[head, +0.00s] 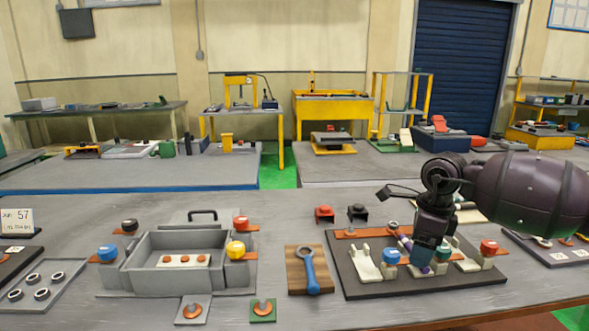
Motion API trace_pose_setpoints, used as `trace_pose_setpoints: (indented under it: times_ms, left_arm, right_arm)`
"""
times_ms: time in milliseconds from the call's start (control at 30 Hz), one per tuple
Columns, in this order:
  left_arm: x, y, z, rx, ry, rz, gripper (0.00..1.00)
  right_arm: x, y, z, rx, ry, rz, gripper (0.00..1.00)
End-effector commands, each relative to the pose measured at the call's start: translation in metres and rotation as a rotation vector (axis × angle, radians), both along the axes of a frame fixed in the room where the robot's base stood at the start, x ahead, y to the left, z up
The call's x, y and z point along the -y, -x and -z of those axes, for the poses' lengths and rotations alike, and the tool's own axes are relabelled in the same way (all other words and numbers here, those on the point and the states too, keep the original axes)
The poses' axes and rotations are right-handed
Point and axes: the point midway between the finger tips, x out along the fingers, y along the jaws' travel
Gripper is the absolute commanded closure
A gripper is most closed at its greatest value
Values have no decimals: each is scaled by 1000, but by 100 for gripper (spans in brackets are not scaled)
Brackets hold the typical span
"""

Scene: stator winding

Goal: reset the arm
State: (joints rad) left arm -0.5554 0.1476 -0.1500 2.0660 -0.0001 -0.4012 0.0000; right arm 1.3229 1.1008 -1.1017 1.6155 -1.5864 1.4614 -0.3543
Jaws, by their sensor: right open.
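My right gripper (424,258) comes in from the right on my dark purple arm. It points down over the dark fixture board (365,290) at the right of the table. It is open, with its tips close to the small parts on the board. The blue-capped part (390,256) is left of the gripper and the red-capped part (488,248) is right of it. The gripper hides part of the board's middle, and I cannot tell whether it touches anything there. My left gripper is not in view.
A grey open box (130,281) with blue, black, red and yellow knobs stands left of centre. A blue wrench-like tool (311,272) lies on a brown block. Red (324,214) and black (357,212) small parts stand behind the board. A tray with rings (62,298) is at left.

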Motion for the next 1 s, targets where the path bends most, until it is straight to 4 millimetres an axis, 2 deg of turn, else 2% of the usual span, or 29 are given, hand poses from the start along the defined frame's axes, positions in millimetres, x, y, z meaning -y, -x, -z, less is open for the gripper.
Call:
trace_pose_setpoints:
  times_ms: [133, 300, 400, 500, 600, 733, 867, 1000]
  left_arm:
    - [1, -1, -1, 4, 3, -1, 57]
    - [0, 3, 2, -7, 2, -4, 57]
    - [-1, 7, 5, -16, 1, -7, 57]
    - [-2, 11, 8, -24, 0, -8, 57]
    - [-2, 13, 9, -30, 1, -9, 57]
    - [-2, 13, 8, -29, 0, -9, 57]
    - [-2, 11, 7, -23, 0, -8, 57]
    - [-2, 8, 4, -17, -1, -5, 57]
  right_arm:
    - [-69, -3, -29, 59, -321, 26, 29]
    - [-146, 9, -56, 24, -732, 104, 29]
    - [-183, 19, -71, -43, -977, 190, 29]
    - [-208, 27, -84, -139, -1217, 313, 29]
    - [-221, 31, -92, -265, -1446, 480, 29]
    - [-220, 30, -91, -430, -1679, 728, 29]
    - [-206, 26, -75, -591, -1850, 993, 29]
    - [-183, 25, -45, -753, -1975, 1290, 29]
